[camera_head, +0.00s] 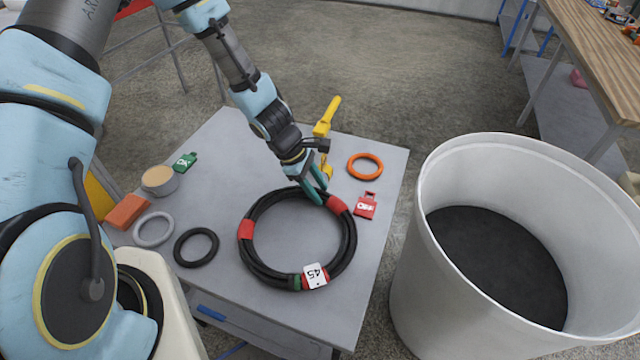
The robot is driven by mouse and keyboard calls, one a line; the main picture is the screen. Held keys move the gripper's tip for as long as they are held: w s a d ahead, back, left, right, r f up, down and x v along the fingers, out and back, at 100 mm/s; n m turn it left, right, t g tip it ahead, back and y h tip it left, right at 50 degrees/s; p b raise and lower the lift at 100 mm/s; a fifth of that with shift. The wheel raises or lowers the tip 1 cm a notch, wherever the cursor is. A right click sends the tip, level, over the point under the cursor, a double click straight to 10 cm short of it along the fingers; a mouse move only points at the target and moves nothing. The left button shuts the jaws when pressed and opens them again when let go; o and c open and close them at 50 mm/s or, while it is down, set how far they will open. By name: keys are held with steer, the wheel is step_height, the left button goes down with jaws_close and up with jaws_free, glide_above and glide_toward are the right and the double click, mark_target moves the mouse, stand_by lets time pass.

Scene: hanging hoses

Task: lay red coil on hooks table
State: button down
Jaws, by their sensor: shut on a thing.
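A black hose coil with red bands (246,229) lies on the grey hooks table (221,145). It carries a white tag marked 45 and a green band at its near side. My gripper (324,198), with teal fingers, is at the coil's far right edge, beside a red band. Its fingers are shut on the coil there. The coil looks flat on the tabletop or only just above it; I cannot tell which.
Around the coil lie an orange ring (365,166), a red tag (366,205), a yellow tool (328,115), a black ring (196,247), a grey ring (153,230), an orange block (128,211), a tape roll (159,180) and a green tag (186,161). A large white bin (430,280) stands right of the table.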

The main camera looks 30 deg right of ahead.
steer(key=shift+c, duration=1.7)
jaws_free()
steer(key=s+d+r+v, duration=0.1)
steer(key=d+v, duration=0.1)
steer(key=v, duration=1.5)
steer(key=shift+s+r, duration=0.2)
steer(key=shift+s, duration=0.05)
